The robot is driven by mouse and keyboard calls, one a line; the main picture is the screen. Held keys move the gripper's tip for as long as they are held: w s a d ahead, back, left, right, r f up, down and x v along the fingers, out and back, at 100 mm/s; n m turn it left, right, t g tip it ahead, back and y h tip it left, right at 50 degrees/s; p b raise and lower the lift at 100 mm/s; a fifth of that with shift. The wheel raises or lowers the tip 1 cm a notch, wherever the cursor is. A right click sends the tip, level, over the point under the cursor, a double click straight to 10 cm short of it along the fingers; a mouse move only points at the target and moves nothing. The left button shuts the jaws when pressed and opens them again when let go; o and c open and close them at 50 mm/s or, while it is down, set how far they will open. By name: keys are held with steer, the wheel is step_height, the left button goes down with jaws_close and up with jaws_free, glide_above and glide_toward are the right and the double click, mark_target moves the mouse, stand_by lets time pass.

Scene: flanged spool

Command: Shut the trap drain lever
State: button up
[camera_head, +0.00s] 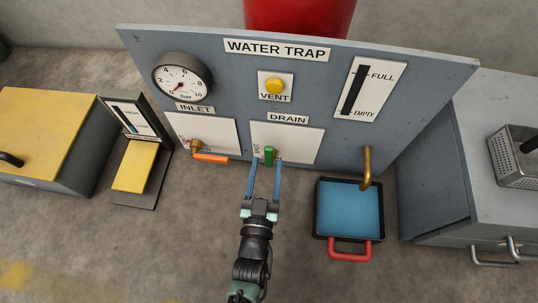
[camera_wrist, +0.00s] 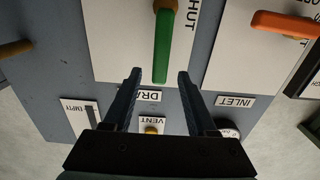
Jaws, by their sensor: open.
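The green drain lever (camera_head: 269,157) sits on a white plate (camera_head: 301,142) under the DRAIN label on the grey panel. It stands upright in the head view. In the wrist view the green lever (camera_wrist: 162,45) runs from its brass pivot at the top edge down toward the gap between my fingertips. My gripper (camera_head: 264,167) is open, with one blue finger each side of the lever. In the wrist view my gripper (camera_wrist: 159,75) has nothing clamped. The word SHUT shows on the plate beside the lever. I cannot tell whether a finger touches the lever.
The orange inlet lever (camera_head: 210,158) lies sideways, left of the drain lever. A brass spout (camera_head: 367,168) hangs over a black tray (camera_head: 318,215) of blue liquid with a red handle (camera_head: 349,256). The yellow vent button (camera_head: 275,86) is above.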

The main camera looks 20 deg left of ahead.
mark_target(268, 156)
steer(key=shift+b+x, duration=1.05)
steer(key=shift+x, duration=1.3)
jaws_close()
